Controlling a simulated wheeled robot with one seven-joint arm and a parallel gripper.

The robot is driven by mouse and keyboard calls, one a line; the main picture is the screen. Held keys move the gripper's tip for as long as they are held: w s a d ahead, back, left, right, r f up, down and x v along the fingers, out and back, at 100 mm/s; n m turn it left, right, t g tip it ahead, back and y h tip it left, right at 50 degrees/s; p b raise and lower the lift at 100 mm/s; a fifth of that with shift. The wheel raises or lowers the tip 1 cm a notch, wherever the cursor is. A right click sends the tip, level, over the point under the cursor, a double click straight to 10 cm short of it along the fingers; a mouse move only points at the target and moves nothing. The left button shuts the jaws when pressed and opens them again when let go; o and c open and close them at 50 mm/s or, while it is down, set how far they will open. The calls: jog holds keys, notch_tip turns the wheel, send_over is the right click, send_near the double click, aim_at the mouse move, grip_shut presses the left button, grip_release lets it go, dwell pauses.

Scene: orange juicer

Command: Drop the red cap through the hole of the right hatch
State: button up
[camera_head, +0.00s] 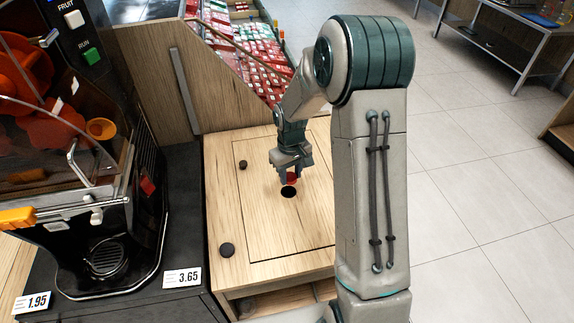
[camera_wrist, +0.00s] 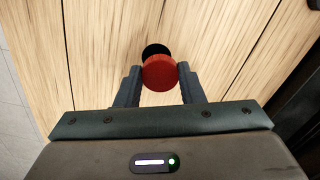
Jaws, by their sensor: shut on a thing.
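My gripper (camera_head: 288,178) is shut on the red cap (camera_head: 290,177), a round flat disc. In the wrist view the red cap (camera_wrist: 159,73) sits between the two fingers of my gripper (camera_wrist: 160,84). The right hatch (camera_head: 262,220) is a light wooden square panel set in a wooden counter. Its round black hole (camera_head: 288,193) lies just in front of the cap in the head view. In the wrist view the hole (camera_wrist: 155,51) shows just beyond the cap, partly hidden by it. The cap appears to be above the panel; the exact height is hard to tell.
A small dark knob (camera_head: 243,165) and a larger dark disc (camera_head: 227,250) are on the wooden counter. An orange juicer (camera_head: 90,190) stands on the black counter at left. A wooden partition (camera_head: 215,85) and a bin of red packets (camera_head: 245,50) stand behind.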

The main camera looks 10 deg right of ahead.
aim_at(289, 179)
jog(key=shift+w+f+n+b, duration=0.4)
jog(key=shift+f+n+b, duration=0.25)
jog(key=shift+f, duration=0.25)
jog(key=shift+w+f+n+b, duration=0.4)
jog(key=shift+f+n+b, duration=0.1)
jog(key=shift+f+n, duration=0.35)
jog(key=shift+w+f+n+b, duration=0.4)
jog(key=shift+f+n+b, duration=0.2)
jog(key=shift+f, duration=0.35)
jog(key=shift+f+b, duration=0.45)
jog(key=shift+f, duration=0.35)
jog(key=o, duration=1.3)
jog(key=shift+o, duration=0.2)
jog(key=shift+d, duration=0.1)
notch_tip(289, 179, up, 7)
jog(key=p, duration=0.5)
